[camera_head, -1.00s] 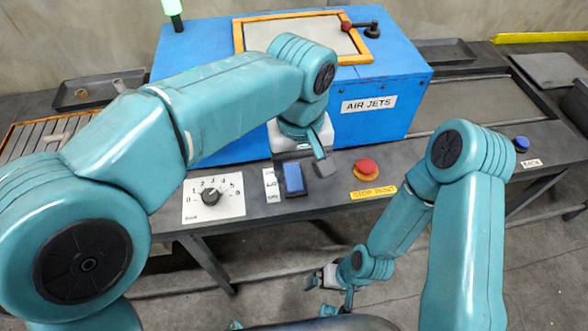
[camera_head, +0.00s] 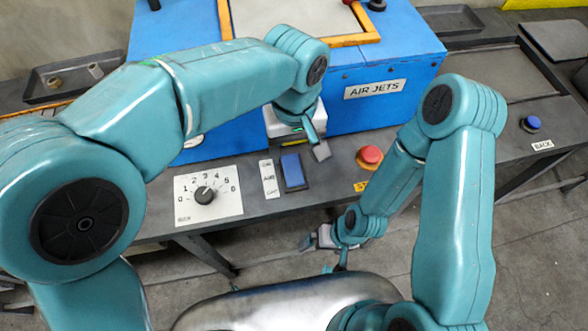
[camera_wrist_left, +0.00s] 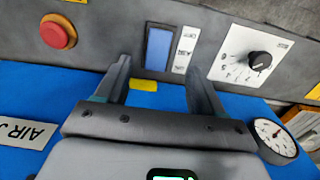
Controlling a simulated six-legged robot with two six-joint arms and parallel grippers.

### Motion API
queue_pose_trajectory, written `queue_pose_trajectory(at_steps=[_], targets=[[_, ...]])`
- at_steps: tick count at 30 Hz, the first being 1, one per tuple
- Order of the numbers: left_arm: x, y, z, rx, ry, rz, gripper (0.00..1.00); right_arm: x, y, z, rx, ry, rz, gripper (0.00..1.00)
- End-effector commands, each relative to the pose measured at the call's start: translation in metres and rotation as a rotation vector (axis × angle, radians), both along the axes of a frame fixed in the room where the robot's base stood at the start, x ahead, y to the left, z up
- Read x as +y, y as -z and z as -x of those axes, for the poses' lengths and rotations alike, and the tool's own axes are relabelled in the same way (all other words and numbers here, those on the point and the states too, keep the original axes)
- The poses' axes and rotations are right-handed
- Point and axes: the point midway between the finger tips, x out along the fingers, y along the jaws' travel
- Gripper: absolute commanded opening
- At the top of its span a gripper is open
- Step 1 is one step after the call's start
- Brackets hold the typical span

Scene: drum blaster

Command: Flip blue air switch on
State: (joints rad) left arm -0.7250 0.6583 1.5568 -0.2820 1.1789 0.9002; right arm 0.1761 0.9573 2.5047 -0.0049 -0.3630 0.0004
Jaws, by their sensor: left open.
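The blue air switch (camera_head: 292,170) is a blue rocker in a dark frame on the grey console, beside a white label strip. It also shows in the left wrist view (camera_wrist_left: 159,49), beyond and between my left fingertips. My left gripper (camera_head: 312,146) is open and empty near the switch, at the foot of the blue box; part of it is hidden by its own wrist. In the left wrist view its two fingers (camera_wrist_left: 158,76) are spread apart, with the switch between their lines. My right gripper (camera_head: 324,242) hangs low in front of the console, away from the switch; its jaws are unclear.
A dial panel (camera_head: 208,196) lies left of the switch and a red stop button (camera_head: 370,157) lies right. The blue air jets box (camera_head: 390,60) stands close behind. A blue back button (camera_head: 531,123) is far right. A gauge (camera_wrist_left: 275,137) shows in the wrist view.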

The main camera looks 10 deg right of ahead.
Motion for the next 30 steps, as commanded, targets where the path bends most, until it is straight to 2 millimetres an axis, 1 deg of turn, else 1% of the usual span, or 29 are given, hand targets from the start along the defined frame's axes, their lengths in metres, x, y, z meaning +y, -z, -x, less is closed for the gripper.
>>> queue_pose_trajectory(at_steps=[1,6,9,12,15,18,26,29,30], targets=[[0.0,0.015,0.001,0.004,0.0,-0.003,0.68,0.0,0.002,0.0,0.0,0.0,0.0,1.0],[0.0,0.054,0.001,0.004,0.0,-0.003,0.68,0.0,0.005,0.0,0.0,0.0,0.0,1.0],[0.0,0.074,0.0,0.004,0.0,-0.002,0.68,0.0,0.006,0.0,0.0,0.0,0.0,1.0],[0.0,0.09,-0.001,0.003,0.0,-0.002,0.68,0.0,0.006,0.0,0.0,0.0,0.0,1.0],[0.0,0.099,-0.001,0.001,0.0,-0.001,0.68,0.0,0.006,0.0,0.0,0.0,0.0,1.0],[0.0,0.104,-0.002,0.0,-0.001,0.001,0.68,0.0,0.006,0.0,0.0,0.0,0.0,1.0],[0.0,0.105,-0.003,0.0,-0.001,0.001,0.68,0.0,0.006,0.0,0.0,0.0,0.0,1.0],[0.0,0.105,-0.003,0.0,-0.001,0.001,0.39,0.0,0.006,0.0,0.0,0.0,0.0,1.0],[0.0,0.105,-0.003,0.0,-0.001,0.001,0.26,0.0,0.006,0.0,0.0,0.0,0.0,1.0]])
